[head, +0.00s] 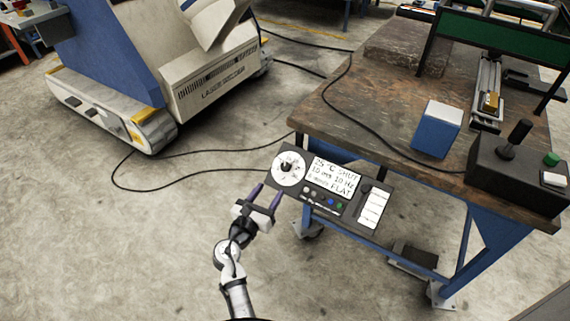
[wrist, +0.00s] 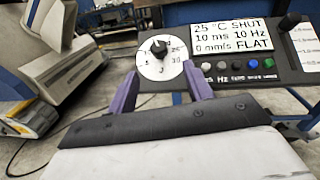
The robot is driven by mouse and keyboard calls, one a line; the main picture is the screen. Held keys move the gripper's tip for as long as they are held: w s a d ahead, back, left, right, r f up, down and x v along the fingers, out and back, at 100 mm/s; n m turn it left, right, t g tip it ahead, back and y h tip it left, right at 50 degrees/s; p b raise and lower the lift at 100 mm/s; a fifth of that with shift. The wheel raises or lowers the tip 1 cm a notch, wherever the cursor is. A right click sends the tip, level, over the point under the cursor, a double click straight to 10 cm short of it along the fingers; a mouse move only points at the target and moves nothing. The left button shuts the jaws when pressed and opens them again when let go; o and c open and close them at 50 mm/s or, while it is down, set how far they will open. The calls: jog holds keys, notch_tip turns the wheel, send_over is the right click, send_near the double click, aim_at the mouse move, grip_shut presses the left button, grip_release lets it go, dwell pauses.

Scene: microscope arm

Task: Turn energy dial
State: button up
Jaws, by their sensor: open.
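The energy dial (head: 288,167) is a white round disc with printed numbers and a black knob at its middle, at the left end of a dark control panel (head: 318,207). The dial also shows in the wrist view (wrist: 162,57), upper middle. My gripper (head: 266,193) is open, its two purple fingers pointing up toward the panel. In the wrist view my gripper (wrist: 156,92) has a finger to each side below the dial, with nothing between them. The fingers appear apart from the knob (wrist: 159,47).
The panel has a text display (head: 333,176), small coloured buttons (head: 330,201) and a white label strip (head: 373,208). It hangs at the front of a wooden workbench (head: 390,110) with a blue frame. A joystick box (head: 500,170) and blue box (head: 437,128) stand on it. A large machine (head: 150,60) is at left.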

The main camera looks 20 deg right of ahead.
aim_at(284, 167)
jog(key=p+x, duration=0.1)
jog(key=x, duration=1.1)
jog(key=shift+w+d, duration=0.1)
jog(key=shift+w, duration=0.1)
jog(key=c, duration=1)
jog(key=shift+m, duration=0.3)
